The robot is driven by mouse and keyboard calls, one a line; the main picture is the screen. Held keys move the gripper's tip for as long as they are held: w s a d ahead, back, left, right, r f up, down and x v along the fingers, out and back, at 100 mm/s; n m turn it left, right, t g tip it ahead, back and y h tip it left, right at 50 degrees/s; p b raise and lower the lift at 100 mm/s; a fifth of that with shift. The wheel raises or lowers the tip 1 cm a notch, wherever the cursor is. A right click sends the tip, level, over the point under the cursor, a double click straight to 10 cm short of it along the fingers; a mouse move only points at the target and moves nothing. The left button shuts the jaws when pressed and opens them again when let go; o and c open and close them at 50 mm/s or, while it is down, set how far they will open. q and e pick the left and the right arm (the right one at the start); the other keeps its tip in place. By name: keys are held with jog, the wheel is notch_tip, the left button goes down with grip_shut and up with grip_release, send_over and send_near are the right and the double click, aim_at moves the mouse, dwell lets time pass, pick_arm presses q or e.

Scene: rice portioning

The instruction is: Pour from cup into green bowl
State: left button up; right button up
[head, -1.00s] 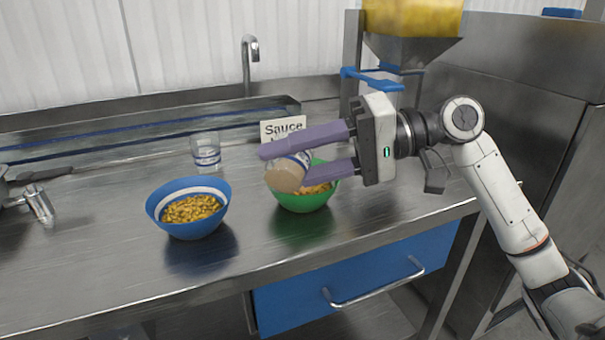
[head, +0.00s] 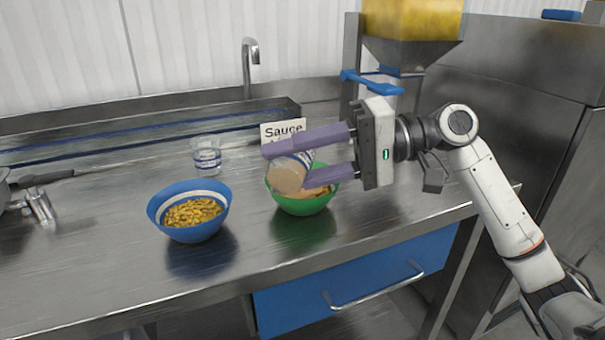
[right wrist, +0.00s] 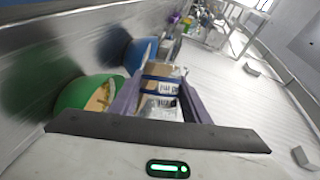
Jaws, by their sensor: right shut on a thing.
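A clear cup (head: 291,172) with tan contents and a blue-and-white band is held over the green bowl. It is tipped, with one round end toward the head camera. My right gripper (head: 306,160), with purple fingers, is shut on the cup. In the right wrist view the cup (right wrist: 160,88) shows between the fingers. The green bowl (head: 304,204) stands upright on the counter below the cup and holds yellow-orange pieces. It also shows in the right wrist view (right wrist: 75,97), left of the fingers. The cup hides part of the bowl. My left gripper is not in view.
A blue bowl (head: 187,232) of yellow pieces stands left of the green bowl. Another clear cup (head: 206,158) stands behind it. A sign reading Sauce (head: 283,128) is behind the green bowl. The tap (head: 247,65) rises at the back. The counter's front left is clear.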

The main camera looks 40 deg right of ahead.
jog(key=shift+w+d+r+m+p, duration=0.3)
jog(key=shift+d+p, duration=0.1)
jog(key=shift+p, duration=0.3)
jog(key=shift+w+d+f+m+y+p, duration=0.15)
jog(key=shift+f+m+y+p, duration=0.35)
jog(key=shift+m+y+p, duration=0.15)
dwell(0.7)
jog(key=shift+r+m+p, duration=0.1)
jog(key=shift+m+p, duration=0.15)
jog(key=shift+p, duration=0.05)
